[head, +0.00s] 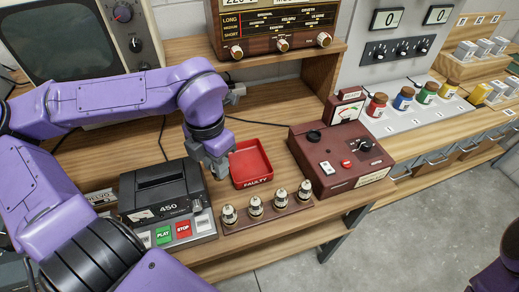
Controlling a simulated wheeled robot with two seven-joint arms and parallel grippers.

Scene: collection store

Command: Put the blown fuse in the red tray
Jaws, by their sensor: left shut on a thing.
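The red tray (262,151), marked FAULTY on its front edge, sits on the wooden bench and looks empty. My left gripper (219,170) points down at the tray's left side, between the tray and the black tape recorder. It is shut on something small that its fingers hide. I cannot make out the blown fuse in this view. Only a purple part of my right arm shows at the bottom right corner, and its gripper is out of the picture.
The black recorder (160,190) stands left of the tray. A maroon tester (335,160) is close on the right. A radio (275,25) stands behind on a raised shelf.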

